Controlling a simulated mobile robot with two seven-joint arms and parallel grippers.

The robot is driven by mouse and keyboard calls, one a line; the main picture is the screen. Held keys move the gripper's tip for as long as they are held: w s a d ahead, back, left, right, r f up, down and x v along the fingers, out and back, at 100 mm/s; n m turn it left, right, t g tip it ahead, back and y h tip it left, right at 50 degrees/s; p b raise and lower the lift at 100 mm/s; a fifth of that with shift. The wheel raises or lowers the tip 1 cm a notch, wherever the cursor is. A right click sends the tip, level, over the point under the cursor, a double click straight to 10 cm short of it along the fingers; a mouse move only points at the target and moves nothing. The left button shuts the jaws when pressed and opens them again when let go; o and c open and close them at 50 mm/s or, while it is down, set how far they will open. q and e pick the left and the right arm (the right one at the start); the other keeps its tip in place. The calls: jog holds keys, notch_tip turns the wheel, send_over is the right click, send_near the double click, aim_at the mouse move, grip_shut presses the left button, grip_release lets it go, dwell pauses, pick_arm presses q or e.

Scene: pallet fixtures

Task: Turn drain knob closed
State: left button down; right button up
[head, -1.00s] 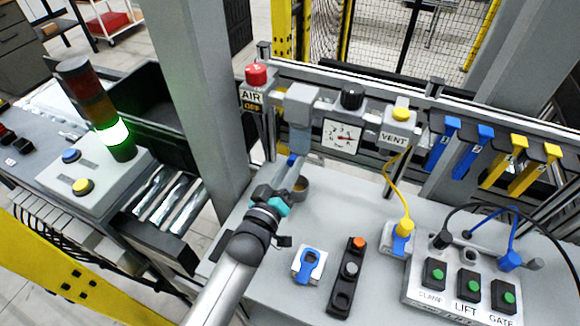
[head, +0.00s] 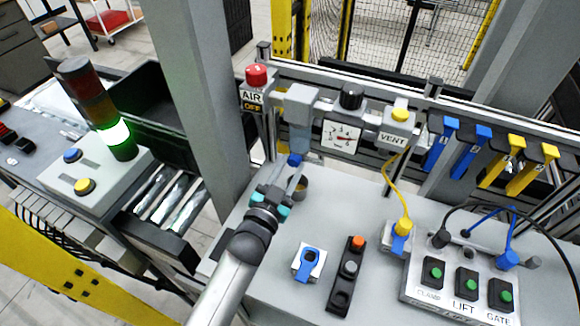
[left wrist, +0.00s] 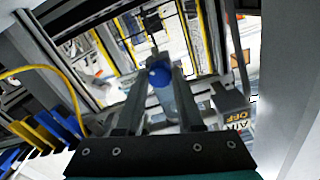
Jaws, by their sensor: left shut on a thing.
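The blue drain knob (head: 295,159) is at the bottom of the grey filter bowl (head: 299,137), which hangs under the air unit. My left gripper (head: 288,170) reaches up from below, with its fingertips at the knob. In the left wrist view the round blue knob (left wrist: 160,74) shows between the tips of the two fingers (left wrist: 158,86), and the gripper is shut on it. The fingers partly hide the knob, and no mark on it shows how far it is turned. My right gripper is not in view.
The gauge (head: 341,137), the red AIR knob (head: 256,76) reading OFF and the yellow VENT button (head: 400,115) are close by. A grey post (head: 195,90) rises at left. The front table top is partly clear.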

pick_arm(q)
jog(key=shift+m, duration=2.2)
jog(key=c, duration=0.5)
grip_release()
jog(key=shift+c, duration=0.2)
jog(key=shift+s, duration=0.1)
jog(key=b+v, duration=0.1)
jog(key=v, duration=1.4)
